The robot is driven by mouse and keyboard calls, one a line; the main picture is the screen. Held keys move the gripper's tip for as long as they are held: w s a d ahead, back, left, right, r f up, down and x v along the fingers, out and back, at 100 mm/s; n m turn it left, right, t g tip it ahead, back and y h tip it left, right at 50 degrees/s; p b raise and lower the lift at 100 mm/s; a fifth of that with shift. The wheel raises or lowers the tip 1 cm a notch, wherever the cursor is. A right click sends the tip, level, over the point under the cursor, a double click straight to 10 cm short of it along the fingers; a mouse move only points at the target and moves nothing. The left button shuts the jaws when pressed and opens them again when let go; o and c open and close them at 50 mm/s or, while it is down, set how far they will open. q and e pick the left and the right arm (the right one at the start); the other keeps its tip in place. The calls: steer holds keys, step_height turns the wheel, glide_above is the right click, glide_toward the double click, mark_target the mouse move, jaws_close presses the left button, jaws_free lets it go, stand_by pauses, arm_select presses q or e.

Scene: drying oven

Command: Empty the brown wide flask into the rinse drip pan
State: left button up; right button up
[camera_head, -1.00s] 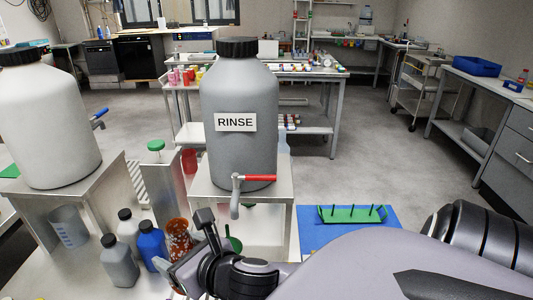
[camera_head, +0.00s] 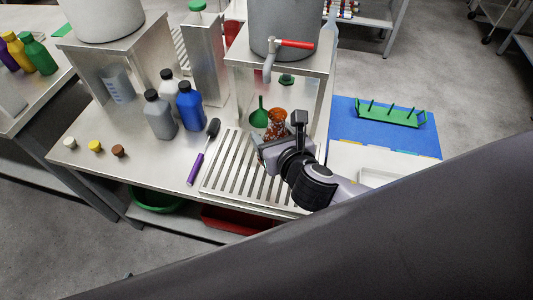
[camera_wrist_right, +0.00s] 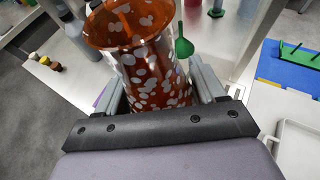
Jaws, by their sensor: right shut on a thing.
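The brown wide flask (camera_head: 276,121) is amber with pale spots. My right gripper (camera_head: 270,150) is shut on it. In the right wrist view the flask (camera_wrist_right: 150,75) sits between the fingers, its wide mouth toward the top. In the head view it looks roughly upright, over the far right part of the slotted metal drip pan (camera_head: 222,182), in front of the rinse stand. Whether it touches the pan I cannot tell. The grey rinse container (camera_head: 285,30) with its red-handled tap (camera_head: 290,44) stands above. My left gripper is out of view.
A green funnel (camera_head: 259,117) is close left of the flask. A green peg rack (camera_head: 390,113) sits on a blue mat (camera_head: 345,133) at right.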

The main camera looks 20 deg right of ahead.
steer(key=a+f, duration=0.3)
steer(key=w+a+f+n+y, duration=0.1)
steer(key=a+f, duration=0.3)
steer(key=w+a+f+n+y, duration=0.1)
steer(key=a+f, duration=0.2)
steer(key=a, duration=0.1)
steer(key=shift+a+f, duration=0.2)
steer(key=shift+f, duration=0.1)
